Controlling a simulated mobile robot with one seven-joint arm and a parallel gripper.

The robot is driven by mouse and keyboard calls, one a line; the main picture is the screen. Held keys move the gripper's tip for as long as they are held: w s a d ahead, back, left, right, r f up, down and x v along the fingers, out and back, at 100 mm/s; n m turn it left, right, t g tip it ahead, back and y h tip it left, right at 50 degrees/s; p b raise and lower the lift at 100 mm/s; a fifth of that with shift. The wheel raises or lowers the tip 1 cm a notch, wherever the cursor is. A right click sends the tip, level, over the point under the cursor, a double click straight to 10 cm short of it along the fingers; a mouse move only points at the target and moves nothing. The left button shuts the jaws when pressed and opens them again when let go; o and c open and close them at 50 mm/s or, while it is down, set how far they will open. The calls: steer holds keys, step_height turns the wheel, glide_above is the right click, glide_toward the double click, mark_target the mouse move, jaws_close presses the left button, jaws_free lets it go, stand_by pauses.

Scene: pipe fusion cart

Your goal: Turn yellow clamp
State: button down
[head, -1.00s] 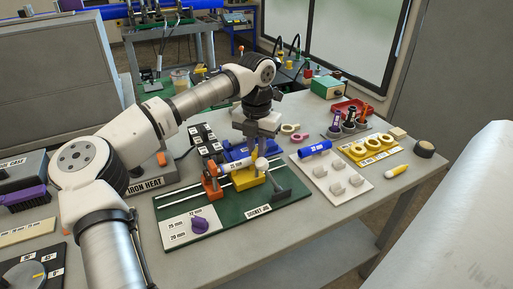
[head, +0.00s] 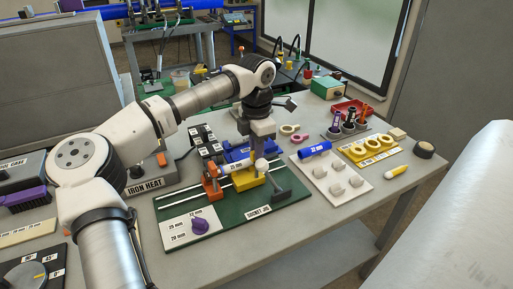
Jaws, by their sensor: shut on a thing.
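The yellow clamp (head: 251,180) stands on the green socket jig (head: 262,212), right of an orange clamp (head: 211,184). A white pipe marked 25 mm (head: 234,168) lies between the two clamps. My gripper (head: 261,155) points down over the yellow clamp and is shut on its top part. A pale round end (head: 261,164) shows just below the fingers. The fingertips and the exact grip are partly hidden and small.
A grey T-shaped stop (head: 281,188) stands close to the right of the yellow clamp. A purple knob (head: 200,222) sits on the jig's front plate. A blue pipe (head: 315,149) and a white tray (head: 327,182) lie to the right. Black blocks (head: 206,148) stand behind left.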

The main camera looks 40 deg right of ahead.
steer(key=shift+r, duration=0.1)
stand_by(0.4)
steer(key=c, duration=1.4)
jaws_free()
step_height(320, 180, up, 14)
steer(key=b, duration=0.1)
steer(key=shift+b, duration=0.4)
